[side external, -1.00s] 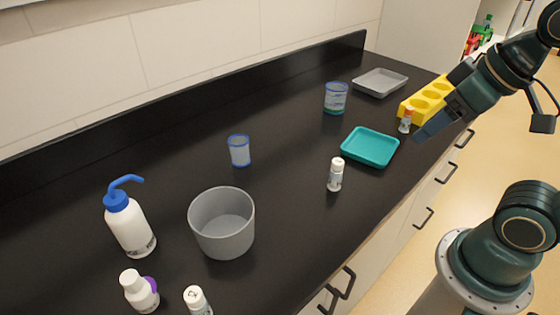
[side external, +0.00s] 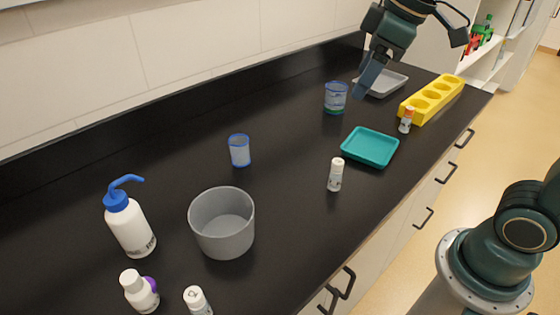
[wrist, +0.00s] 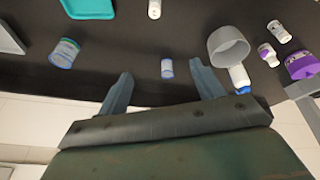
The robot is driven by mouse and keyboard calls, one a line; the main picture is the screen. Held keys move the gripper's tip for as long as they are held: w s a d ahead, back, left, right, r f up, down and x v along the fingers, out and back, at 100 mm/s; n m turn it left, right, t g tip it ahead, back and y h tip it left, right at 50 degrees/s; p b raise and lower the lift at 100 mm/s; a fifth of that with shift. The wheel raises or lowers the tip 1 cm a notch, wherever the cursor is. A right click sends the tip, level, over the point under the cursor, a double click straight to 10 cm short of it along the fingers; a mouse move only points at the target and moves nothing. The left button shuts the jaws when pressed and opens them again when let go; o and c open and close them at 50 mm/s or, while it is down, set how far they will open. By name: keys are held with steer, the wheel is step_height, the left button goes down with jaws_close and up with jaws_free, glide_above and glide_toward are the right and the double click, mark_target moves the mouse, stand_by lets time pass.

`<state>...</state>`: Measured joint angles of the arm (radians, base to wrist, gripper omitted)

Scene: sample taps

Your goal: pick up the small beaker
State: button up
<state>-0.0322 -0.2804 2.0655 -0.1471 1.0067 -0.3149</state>
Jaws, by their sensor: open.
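The small beaker (side external: 239,151), clear with a blue rim, stands upright on the black bench, left of the picture's middle in the side view. It also shows in the wrist view (wrist: 167,68), framed between the fingertips but farther off. A larger beaker (side external: 335,98) with blue and green bands stands toward the back right; it is at the left of the wrist view (wrist: 64,53). My gripper (side external: 366,86) is open and empty, raised above the bench near the larger beaker and the grey tray. It is well apart from the small beaker.
A grey tub (side external: 222,238) and a blue-capped wash bottle (side external: 130,228) stand left. White bottles (side external: 139,291) are near the front. A teal tray (side external: 370,147), white vial (side external: 335,174), grey tray (side external: 391,85) and yellow rack (side external: 432,98) lie right. The bench around the small beaker is clear.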

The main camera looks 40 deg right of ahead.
steer(key=w+a+n+g, duration=0.1)
steer(key=w+a+n, duration=0.15)
steer(key=w, duration=0.55)
steer(key=n+g, duration=0.3)
steer(key=n, duration=0.6)
glide_above(239, 152)
steer(key=w+d, duration=0.2)
steer(key=d, duration=0.1)
step_height(239, 152, down, 12)
steer(key=shift+s+d+f+y, duration=0.15)
steer(key=shift+s+d+y, duration=0.05)
steer(key=shift+y, duration=0.2)
steer(key=shift+f, duration=0.1)
steer(key=shift+a+f, duration=0.2)
steer(key=shift+f, duration=1.2)
steer(key=shift+a+f, duration=0.25)
steer(key=shift+f, duration=1.15)
steer(key=shift+a+f, duration=0.2)
steer(key=shift+f, duration=1.2)
steer(key=shift+f, duration=0.1)
steer(key=shift+w+a+f, duration=0.1)
steer(key=shift+a+f, duration=0.15)
steer(key=shift+f, duration=1)
steer(key=shift+a+f, duration=0.2)
steer(key=shift+f, duration=1)
steer(key=shift+c, duration=0.5)
